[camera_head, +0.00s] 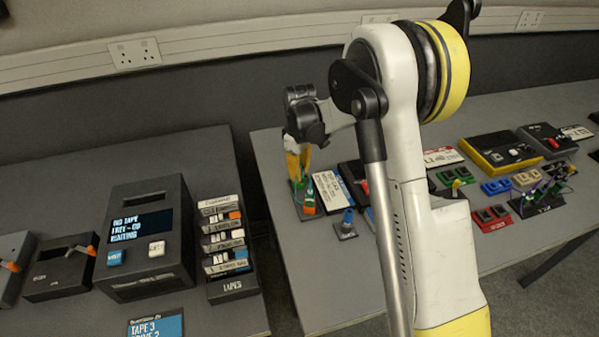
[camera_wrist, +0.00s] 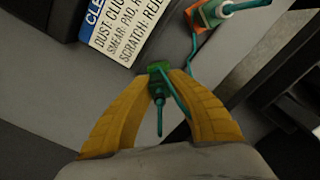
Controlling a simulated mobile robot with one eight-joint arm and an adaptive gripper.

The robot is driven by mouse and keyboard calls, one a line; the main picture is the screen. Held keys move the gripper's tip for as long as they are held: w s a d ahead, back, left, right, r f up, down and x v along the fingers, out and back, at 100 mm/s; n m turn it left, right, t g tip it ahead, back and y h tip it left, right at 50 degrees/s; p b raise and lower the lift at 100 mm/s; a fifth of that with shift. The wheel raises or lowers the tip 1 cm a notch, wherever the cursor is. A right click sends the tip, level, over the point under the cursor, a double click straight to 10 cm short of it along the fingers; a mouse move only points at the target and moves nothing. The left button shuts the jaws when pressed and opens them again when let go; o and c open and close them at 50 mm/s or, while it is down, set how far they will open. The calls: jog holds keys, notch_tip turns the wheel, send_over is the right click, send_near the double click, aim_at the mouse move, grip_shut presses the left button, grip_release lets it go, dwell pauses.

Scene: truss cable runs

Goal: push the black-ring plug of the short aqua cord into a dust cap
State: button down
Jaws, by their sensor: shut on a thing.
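My gripper (camera_head: 298,172) is at the left end of the right-hand table. In the wrist view its yellow fingers (camera_wrist: 159,82) are closed on a green plug-like piece (camera_wrist: 158,67) with an aqua stem. The thin aqua cord (camera_wrist: 192,55) runs from near the fingers up to an orange piece (camera_wrist: 204,18) at the top, where another thick aqua stem shows. I cannot make out a black ring, nor pick out a dust cap with certainty.
A white label card (camera_head: 328,190) lies right of my gripper. A blue plug (camera_head: 347,218) stands on a small dark base in front. Red blocks (camera_head: 491,218) and blue blocks (camera_head: 496,187) lie farther right. A tape rack (camera_head: 232,285) stands across the gap between tables.

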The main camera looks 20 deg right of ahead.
jog(key=shift+f+b, duration=0.45)
dwell(1.1)
jog(key=c, duration=1.3)
grip_release()
jog(key=shift+c, duration=0.2)
jog(key=shift+r, duration=0.15)
jog(key=shift+r+p, duration=1.55)
jog(key=shift+r, duration=0.85)
jog(key=shift+r+p, duration=1.25)
jog(key=shift+r, duration=0.7)
